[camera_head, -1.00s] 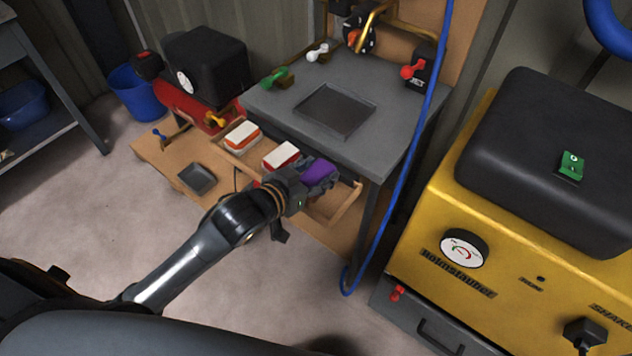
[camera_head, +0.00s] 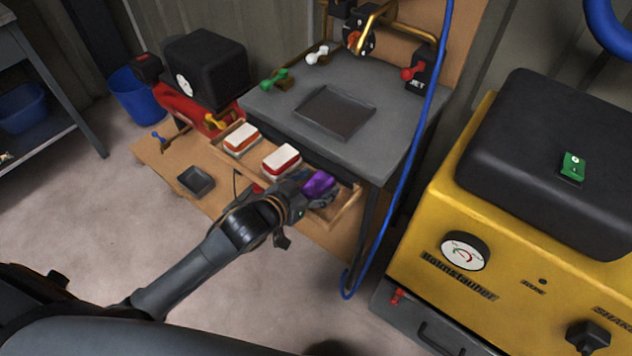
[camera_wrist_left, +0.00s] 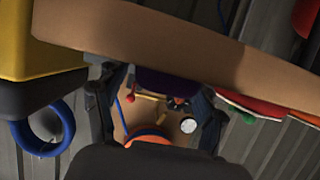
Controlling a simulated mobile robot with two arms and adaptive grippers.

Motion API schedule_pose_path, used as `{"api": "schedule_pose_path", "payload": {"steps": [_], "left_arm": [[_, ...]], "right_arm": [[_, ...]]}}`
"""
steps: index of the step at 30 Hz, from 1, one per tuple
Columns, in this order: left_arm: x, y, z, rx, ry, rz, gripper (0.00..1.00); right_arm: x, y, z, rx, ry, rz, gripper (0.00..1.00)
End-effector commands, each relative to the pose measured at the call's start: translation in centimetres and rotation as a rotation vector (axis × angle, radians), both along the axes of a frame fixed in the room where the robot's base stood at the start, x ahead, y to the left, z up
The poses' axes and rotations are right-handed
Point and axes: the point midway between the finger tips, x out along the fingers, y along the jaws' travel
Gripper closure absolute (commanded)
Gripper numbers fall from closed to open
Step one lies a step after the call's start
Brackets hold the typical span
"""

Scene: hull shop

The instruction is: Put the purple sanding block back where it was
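The purple sanding block (camera_head: 319,183) is at the right end of the wooden tray (camera_head: 347,208), under the front edge of the grey bench. My left gripper (camera_head: 306,190) is shut on it, reaching in from the front left. In the left wrist view the block (camera_wrist_left: 166,83) shows dark between the two fingers, with the tray's wooden wall (camera_wrist_left: 190,45) close above it in the picture. Whether the block touches the tray floor is hidden. A white-and-red block (camera_head: 281,160) and a white-and-orange block (camera_head: 241,140) sit in the tray to its left. My right gripper is not in view.
The grey bench (camera_head: 390,130) with a shallow dark tray (camera_head: 336,112) overhangs the wooden tray. A blue hose (camera_head: 400,190) hangs at its right. A yellow machine (camera_head: 440,225) stands further right. A small dark tray (camera_head: 195,181) lies on the lower board. The floor at left is clear.

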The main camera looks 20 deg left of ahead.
Motion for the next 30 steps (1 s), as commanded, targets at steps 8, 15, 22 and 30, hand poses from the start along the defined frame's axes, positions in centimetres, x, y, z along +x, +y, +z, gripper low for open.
{"api": "schedule_pose_path", "payload": {"steps": [8, 15, 22, 30], "left_arm": [[0.0, 0.0, 0.1, 0.000, 0.000, 0.000, 0.27], [-2.2, 0.8, 1.1, 0.002, 0.002, 0.000, 0.27], [-6.6, 2.4, 3.0, 0.001, 0.003, -0.001, 0.27], [-9.8, 3.6, 4.4, 0.000, 0.002, 0.000, 0.27]], "right_arm": [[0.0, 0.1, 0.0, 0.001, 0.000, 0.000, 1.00], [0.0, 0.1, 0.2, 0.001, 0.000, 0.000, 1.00], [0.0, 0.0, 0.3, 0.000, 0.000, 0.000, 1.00], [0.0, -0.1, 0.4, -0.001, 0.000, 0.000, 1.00]]}}
